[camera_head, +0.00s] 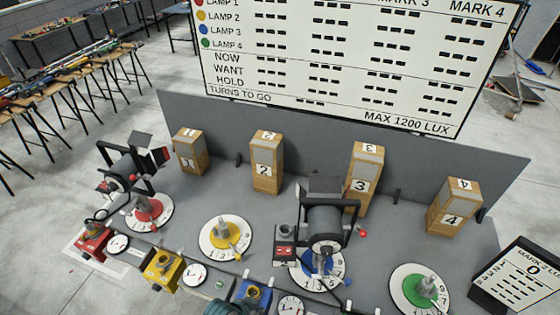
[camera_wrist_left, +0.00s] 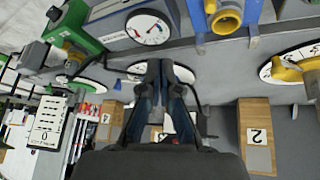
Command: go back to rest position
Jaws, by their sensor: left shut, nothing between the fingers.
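My left gripper (camera_wrist_left: 166,75) shows in the left wrist view, pointing away from the camera. Its dark fingers are together with nothing between them. They cover part of the white dial and bench behind. In the head view I cannot clearly make out its fingers; only a dark teal rounded shape shows at the bottom edge, partly cut off. My right gripper is in neither view.
A grey bench holds a black lamp (camera_head: 325,222) over the blue dial, another lamp (camera_head: 130,172) at the red dial, yellow (camera_head: 226,240) and green (camera_head: 420,290) dials, and numbered wooden blocks (camera_head: 266,165). Control boxes (camera_head: 162,271) line its front. A board (camera_head: 350,60) stands behind.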

